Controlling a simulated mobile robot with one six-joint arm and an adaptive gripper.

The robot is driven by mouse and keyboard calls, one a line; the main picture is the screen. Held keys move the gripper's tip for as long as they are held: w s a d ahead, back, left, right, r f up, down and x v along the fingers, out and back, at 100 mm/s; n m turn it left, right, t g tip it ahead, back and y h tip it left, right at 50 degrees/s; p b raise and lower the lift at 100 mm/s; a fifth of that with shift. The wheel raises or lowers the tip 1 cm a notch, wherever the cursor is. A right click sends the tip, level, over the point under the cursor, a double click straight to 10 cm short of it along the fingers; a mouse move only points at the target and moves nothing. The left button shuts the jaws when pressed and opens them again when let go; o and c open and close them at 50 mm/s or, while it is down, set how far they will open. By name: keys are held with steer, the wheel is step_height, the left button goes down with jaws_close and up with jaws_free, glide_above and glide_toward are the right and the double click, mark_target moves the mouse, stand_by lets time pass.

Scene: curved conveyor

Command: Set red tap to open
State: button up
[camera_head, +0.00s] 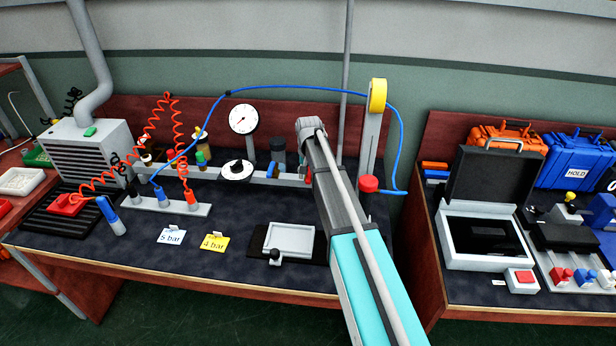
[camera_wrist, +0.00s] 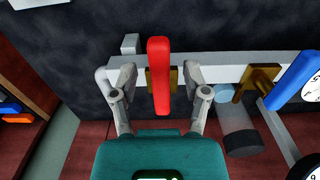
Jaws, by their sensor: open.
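The red tap (camera_wrist: 159,60) has a long red lever on a brass body, mounted on a pale rail (camera_wrist: 225,70). In the wrist view the lever stands crosswise to the rail. My gripper (camera_wrist: 160,82) is open, with one finger on each side of the lever. In the head view a small bit of the red tap (camera_head: 308,173) shows just left of my arm.
A blue tap (camera_wrist: 296,80) on a brass body sits on the same rail, to the right in the wrist view. A dark cylinder (camera_wrist: 241,140) stands close to the right finger. A gauge (camera_head: 243,119), a blue hose (camera_head: 300,91) and a red knob (camera_head: 368,184) are nearby.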

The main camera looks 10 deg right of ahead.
jaws_close()
steer(key=shift+d, duration=0.2)
stand_by(0.5)
